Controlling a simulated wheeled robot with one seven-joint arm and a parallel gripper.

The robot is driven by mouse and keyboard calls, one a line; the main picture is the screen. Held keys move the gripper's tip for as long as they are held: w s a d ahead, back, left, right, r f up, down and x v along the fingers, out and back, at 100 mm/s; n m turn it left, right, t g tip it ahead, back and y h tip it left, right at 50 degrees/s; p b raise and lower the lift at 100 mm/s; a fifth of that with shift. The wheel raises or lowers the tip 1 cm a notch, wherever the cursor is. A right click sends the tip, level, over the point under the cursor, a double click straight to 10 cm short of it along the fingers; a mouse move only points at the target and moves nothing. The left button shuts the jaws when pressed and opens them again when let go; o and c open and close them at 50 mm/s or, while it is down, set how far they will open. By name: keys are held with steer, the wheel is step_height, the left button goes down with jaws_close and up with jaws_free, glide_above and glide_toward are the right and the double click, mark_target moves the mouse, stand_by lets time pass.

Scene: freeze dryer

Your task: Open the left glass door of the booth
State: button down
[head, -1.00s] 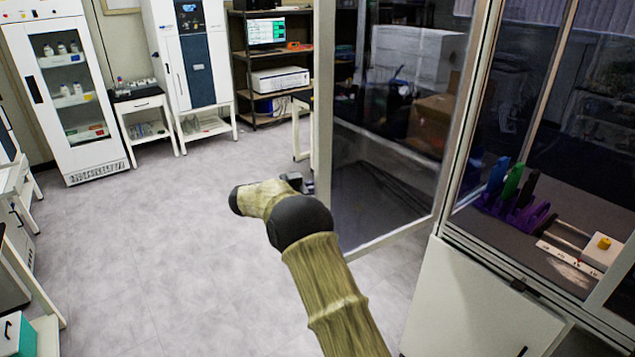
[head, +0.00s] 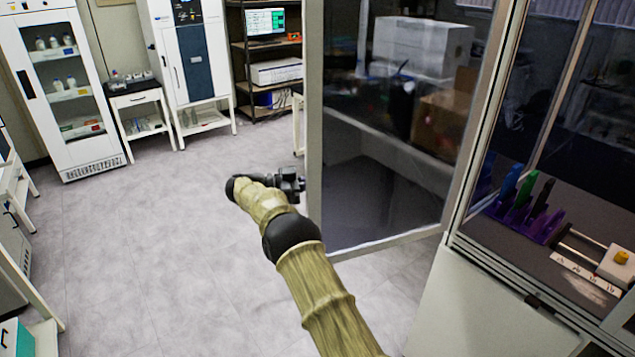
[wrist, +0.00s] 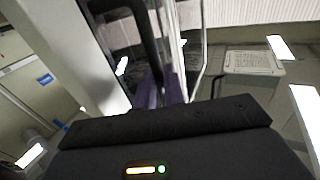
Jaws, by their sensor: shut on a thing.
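The left glass door (head: 385,185) of the booth stands swung outward, its pale frame and clear pane angled away from the booth front. My gripper (head: 300,183) is at the door's free edge, beside the left frame post. In the wrist view the pale door frame (wrist: 65,45) runs down the left, with a dark looped handle (wrist: 148,35) next to it. My gripper's fingers (wrist: 160,93) are shut on this handle; the exact contact is partly hidden by the gripper body.
Inside the booth, a purple rack (head: 525,215) with coloured items stands near a white device with a yellow knob (head: 621,258). A glass-front cabinet (head: 62,90), a freeze dryer (head: 190,60) and a shelf line the back. The floor (head: 150,240) to the left is clear.

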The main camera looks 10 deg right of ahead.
steer(key=shift+d, duration=0.15)
steer(key=c, duration=1.9)
jaws_free()
steer(key=shift+o, duration=1.3)
steer(key=shift+d, duration=0.15)
steer(key=shift+a, duration=0.3)
steer(key=shift+r, duration=0.1)
